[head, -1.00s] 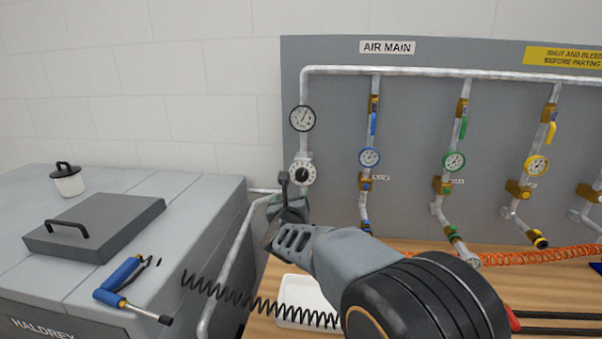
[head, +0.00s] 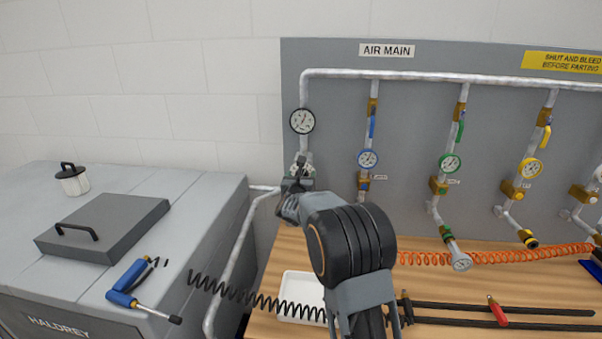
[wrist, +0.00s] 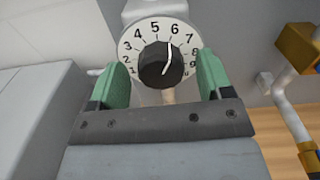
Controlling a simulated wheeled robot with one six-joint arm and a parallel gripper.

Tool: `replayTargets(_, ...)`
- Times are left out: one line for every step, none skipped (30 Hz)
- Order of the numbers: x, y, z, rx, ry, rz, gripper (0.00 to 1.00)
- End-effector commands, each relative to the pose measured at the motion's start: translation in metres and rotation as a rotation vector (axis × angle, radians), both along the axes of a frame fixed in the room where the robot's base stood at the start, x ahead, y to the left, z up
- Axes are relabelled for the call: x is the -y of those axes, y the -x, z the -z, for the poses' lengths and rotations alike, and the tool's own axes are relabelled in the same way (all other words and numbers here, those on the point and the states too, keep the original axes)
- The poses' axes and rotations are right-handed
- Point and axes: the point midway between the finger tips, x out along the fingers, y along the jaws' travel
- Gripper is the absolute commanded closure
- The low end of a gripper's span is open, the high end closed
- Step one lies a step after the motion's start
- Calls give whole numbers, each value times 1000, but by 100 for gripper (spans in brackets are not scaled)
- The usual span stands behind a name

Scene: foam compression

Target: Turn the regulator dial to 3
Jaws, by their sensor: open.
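The regulator dial (wrist: 135,45) fills the upper middle of the wrist view. It has a white round face with black numbers and a black knob (wrist: 158,66) at its centre. The knob's white line points up and slightly right, near the 6. My gripper (wrist: 162,64) is open, with one green-padded finger on each side of the knob, apparently with gaps to it. The fingers overlap the lower sides of the dial face. In the head view my gripper (head: 298,178) is in front of the dial and hides most of it.
A pressure gauge (head: 302,121) sits on the pipe just above. More pipes with coloured valves stand to the right on the grey panel (head: 330,55). A white tray (head: 283,312) and black coiled hose (head: 240,294) lie below. A grey cabinet (head: 200,205) stands left.

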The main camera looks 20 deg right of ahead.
Motion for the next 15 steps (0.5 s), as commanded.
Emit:
replayTargets(2, -3, -1, -1, 0, 1, 27)
replayTargets(3, -5, 0, -1, 0, 1, 27)
replayTargets(4, -6, -1, 0, 0, 1, 27)
replayTargets(4, -7, -1, 0, 0, 0, 27)
replayTargets(5, -8, 0, 0, 0, 0, 27)
replayTargets(5, -9, 0, 0, 0, 0, 27)
replayTargets(5, -9, 0, 0, 0, 0, 27)
replayTargets(5, -9, 0, 0, 0, 0, 27)
replayTargets(5, -9, 0, 0, 0, 0, 27)
replayTargets(5, -9, 0, 0, 0, 0, 27)
replayTargets(5, -9, 1, 0, 0, -1, 27)
replayTargets(5, -9, 1, 0, 0, -1, 27)
replayTargets(5, -9, 1, 0, 0, -1, 27)
replayTargets(5, -9, 0, 0, 0, -1, 27)
replayTargets(5, -9, 0, 0, 0, 0, 29)
